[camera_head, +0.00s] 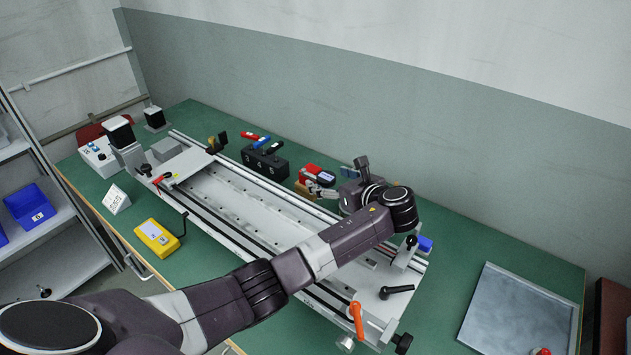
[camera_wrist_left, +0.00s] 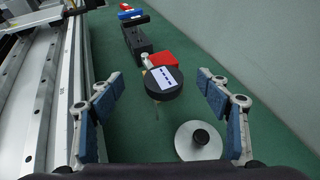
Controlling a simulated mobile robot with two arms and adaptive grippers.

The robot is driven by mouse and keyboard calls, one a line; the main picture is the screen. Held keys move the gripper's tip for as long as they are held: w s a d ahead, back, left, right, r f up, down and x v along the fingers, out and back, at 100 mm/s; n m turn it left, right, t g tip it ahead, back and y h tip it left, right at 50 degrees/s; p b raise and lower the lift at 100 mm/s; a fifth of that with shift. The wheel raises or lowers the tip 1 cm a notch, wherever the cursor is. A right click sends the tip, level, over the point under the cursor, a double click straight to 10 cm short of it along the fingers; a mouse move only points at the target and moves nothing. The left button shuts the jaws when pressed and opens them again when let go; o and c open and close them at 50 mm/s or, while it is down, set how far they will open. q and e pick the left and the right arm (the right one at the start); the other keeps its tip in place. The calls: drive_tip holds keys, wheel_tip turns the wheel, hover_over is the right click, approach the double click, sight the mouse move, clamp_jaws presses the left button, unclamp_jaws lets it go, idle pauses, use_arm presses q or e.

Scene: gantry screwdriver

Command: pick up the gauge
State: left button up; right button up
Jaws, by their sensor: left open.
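The gauge (camera_wrist_left: 164,82) is a round black dial with a white display and a thin stem, seen in the left wrist view. It is beyond and between the spread blue-padded fingers of my left gripper (camera_wrist_left: 156,92), with visible space on both sides and nothing held. In the head view my left gripper (camera_head: 322,190) is over the far side of the long rail fixture, near a red case (camera_head: 318,174). I cannot clearly pick out the gauge there. My right gripper is not in view.
A silver disc with a black knob (camera_wrist_left: 198,142) is close by the right finger. A black block (camera_head: 265,164) with screwdrivers stands beyond. The metal rail fixture (camera_head: 240,200) runs along the left. A yellow meter (camera_head: 157,238) lies in front of it. A grey plate (camera_head: 518,312) is at right.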

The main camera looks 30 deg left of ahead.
sight(315, 173)
use_arm(q)
drive_tip(key=shift+w+f, duration=0.25)
drive_tip(key=shift+f, duration=0.2)
drive_tip(key=shift+w+a+f, duration=0.1)
drive_tip(key=shift+w+a, duration=0.1)
drive_tip(key=shift+a, duration=0.1)
drive_tip(key=x, duration=0.7)
drive_tip(key=shift+s+a+r, duration=0.1)
drive_tip(key=shift+a+r, duration=0.1)
drive_tip(key=shift+r, duration=0.05)
drive_tip(key=shift+c, duration=0.2)
drive_tip(key=c, duration=1.5)
drive_tip(key=shift+r, duration=0.15)
drive_tip(key=shift+c, duration=1)
